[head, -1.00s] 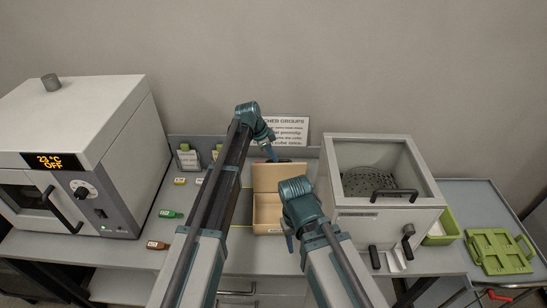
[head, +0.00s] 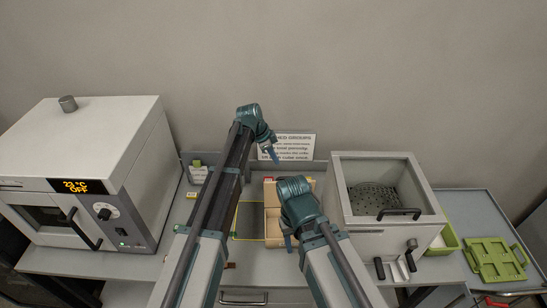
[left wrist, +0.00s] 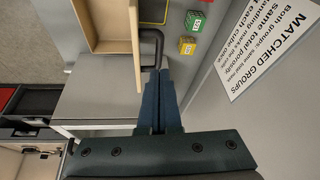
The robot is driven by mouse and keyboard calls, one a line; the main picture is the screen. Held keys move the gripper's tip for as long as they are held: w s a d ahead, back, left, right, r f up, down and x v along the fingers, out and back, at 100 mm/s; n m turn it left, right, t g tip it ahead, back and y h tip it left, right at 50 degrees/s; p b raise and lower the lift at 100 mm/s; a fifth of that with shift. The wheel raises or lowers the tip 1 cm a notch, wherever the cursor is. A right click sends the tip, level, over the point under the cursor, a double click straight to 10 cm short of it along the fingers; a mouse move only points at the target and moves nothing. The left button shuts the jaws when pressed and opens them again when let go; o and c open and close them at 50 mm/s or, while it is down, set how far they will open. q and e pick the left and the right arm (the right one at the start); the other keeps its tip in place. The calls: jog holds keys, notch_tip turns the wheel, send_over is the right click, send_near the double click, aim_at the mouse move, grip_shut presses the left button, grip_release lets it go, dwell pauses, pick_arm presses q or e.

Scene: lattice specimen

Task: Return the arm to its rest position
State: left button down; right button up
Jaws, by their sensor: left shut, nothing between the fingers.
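My left arm reaches up from the bottom of the head view. Its gripper (head: 272,155) hangs in front of the sign on the back wall, above the bench and clear of it. In the left wrist view its two dark blue fingers (left wrist: 160,100) are together with nothing between them. My right arm is folded lower, and its gripper (head: 289,243) points down in front of the wooden box. Its fingertips are too small to tell open from shut.
The wooden box (head: 272,228) stands behind my arms. A white oven (head: 90,170) is at left and an open-topped grey bath (head: 388,233) at right. A green rack (head: 495,258) lies on the right cart. The sign (head: 290,147) stands behind.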

pick_arm(q)
jog(key=shift+r, duration=0.15)
jog(key=s+a+f+n+y+b, duration=0.1)
jog(key=s+f+n+b, duration=0.3)
jog(key=s, duration=0.7)
jog(key=s+a+f+n+g+y+b, duration=0.1)
jog(key=s+a+f+n+y+b, duration=0.1)
jog(key=s+f+n+b, duration=0.2)
jog(key=s+a+f+n+y+b, duration=0.2)
jog(key=s+f+b, duration=0.7)
jog(key=s, duration=0.9)
jog(key=shift+s+a+f+n+g+y+b, duration=0.2)
jog(key=shift+f+n+g+y+b, duration=0.15)
jog(key=shift+f+n, duration=0.6)
